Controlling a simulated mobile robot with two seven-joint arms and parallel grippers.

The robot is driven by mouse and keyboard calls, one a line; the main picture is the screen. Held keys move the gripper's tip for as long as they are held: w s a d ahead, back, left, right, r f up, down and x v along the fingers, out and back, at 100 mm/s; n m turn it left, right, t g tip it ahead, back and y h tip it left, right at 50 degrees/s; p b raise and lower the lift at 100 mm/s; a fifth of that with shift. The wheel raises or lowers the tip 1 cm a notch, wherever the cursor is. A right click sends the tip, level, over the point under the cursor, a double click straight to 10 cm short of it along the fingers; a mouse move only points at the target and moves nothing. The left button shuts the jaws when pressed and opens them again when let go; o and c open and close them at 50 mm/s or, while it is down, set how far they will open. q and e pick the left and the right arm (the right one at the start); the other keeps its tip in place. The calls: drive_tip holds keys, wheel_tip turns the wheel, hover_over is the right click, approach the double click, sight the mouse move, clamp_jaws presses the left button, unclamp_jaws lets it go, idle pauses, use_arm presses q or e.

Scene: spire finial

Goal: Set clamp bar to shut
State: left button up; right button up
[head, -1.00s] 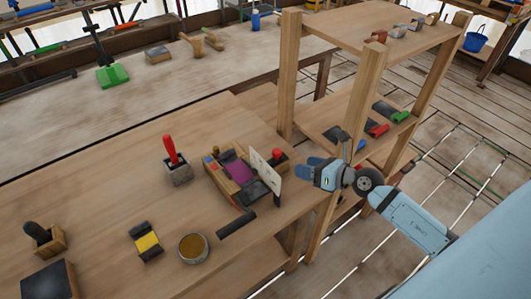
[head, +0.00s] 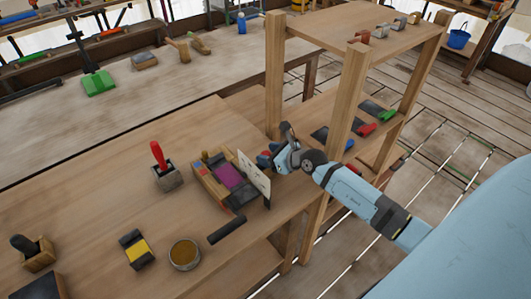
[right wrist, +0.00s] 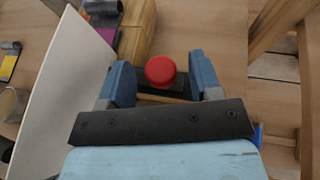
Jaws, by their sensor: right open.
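A wooden box-like fixture (head: 208,184) with a purple patch (head: 230,176) stands on the near workbench. A white upright panel (head: 252,178) is at its right side; the panel also fills the left of the right wrist view (right wrist: 60,85). Behind the panel is a red round knob (right wrist: 160,70) over a dark bar-like piece (right wrist: 178,87). I cannot tell for certain which part is the clamp bar. My right gripper (head: 266,158) is open, just right of the panel. In the right wrist view its fingers (right wrist: 160,82) appear either side of the knob; contact is not visible.
A wooden shelf post (head: 343,110) rises close to my right arm. A black bar (head: 227,229) lies at the bench's front edge. A red-handled block (head: 165,170), a yellow-and-black block (head: 137,250) and a round tin (head: 184,254) stand left of it.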

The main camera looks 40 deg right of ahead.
drive_tip(key=shift+w+a+f, duration=0.25)
drive_tip(key=shift+w, duration=0.4)
